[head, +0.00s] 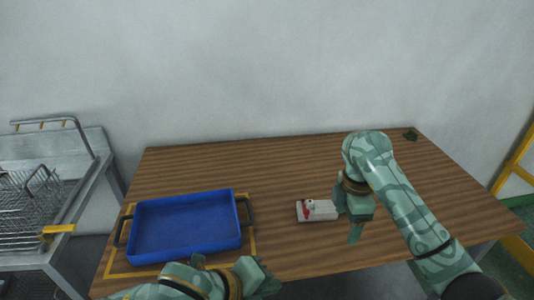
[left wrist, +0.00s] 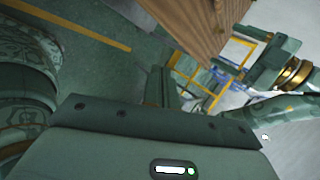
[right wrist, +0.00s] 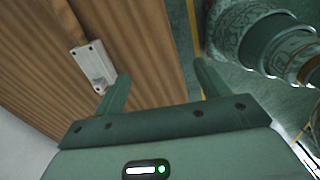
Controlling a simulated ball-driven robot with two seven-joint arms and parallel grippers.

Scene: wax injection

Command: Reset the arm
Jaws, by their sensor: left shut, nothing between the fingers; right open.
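My left gripper (head: 262,276) is low in the head view, in front of the table's front edge and right of the blue tray. It is shut and empty, and its closed fingers show in the left wrist view (left wrist: 162,88). My right gripper (head: 355,228) points down over the right part of the table, just right of a small white block. It is open and empty, and its fingers stand apart in the right wrist view (right wrist: 162,88). The white block (head: 325,213) has a red mark and lies on the table; it also shows in the right wrist view (right wrist: 93,65).
A blue tray (head: 187,256) with dark handles sits empty at the table's left, inside a yellow outline. The wooden table (head: 270,165) is clear at the back. A metal rack station (head: 60,175) stands left.

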